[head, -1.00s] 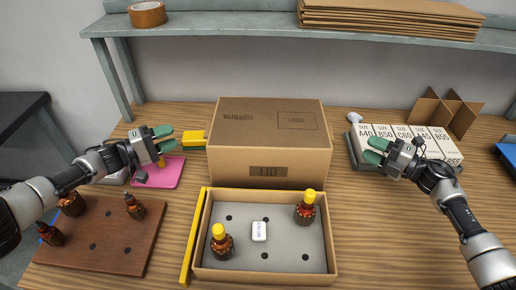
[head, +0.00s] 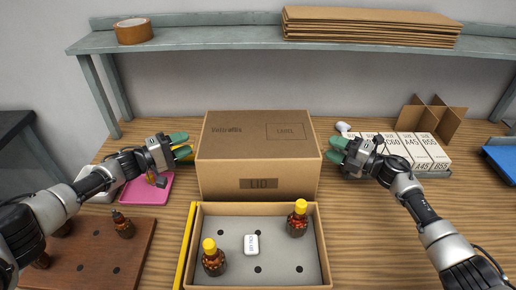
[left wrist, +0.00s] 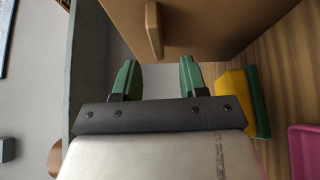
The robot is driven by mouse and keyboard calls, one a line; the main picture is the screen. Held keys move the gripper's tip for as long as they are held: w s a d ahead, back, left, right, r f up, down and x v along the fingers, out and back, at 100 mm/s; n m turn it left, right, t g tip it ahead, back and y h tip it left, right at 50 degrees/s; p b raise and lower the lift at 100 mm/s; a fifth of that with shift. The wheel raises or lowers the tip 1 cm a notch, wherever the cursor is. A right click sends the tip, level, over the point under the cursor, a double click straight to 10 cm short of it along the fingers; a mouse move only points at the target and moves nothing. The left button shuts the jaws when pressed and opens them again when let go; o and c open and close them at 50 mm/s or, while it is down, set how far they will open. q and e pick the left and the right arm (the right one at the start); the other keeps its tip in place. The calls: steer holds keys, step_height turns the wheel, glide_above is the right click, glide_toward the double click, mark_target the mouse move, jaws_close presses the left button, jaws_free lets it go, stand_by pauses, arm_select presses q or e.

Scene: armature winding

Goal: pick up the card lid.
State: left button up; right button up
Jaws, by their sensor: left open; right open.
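The card lid (head: 258,155) is a brown cardboard box shape marked "LID" on its front, standing on the table behind the open tray. My left gripper (head: 184,147) is open just left of the lid, its green fingertips close to the lid's left side. My right gripper (head: 334,150) is open just right of the lid, its fingertips close to the right side. Neither gripper holds the lid. In the left wrist view the lid (left wrist: 205,25) fills the top, with a tab sticking out, and the open left fingers (left wrist: 157,80) are empty below it.
An open box (head: 325,240) with a grey insert holds two yellow-capped bottles and a white packet. A yellow bar (head: 186,245) lies along its left. A brown bottle board (head: 95,270) and pink tray (head: 148,190) are at left. White cartons (head: 420,150) stand at right. A shelf crosses above.

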mark_target(321, 143)
arm_select(q)
steer(key=shift+x, duration=1.5)
arm_select(e)
steer(key=shift+x, duration=1.5)
arm_select(q)
jaws_close()
arm_select(e)
jaws_close()
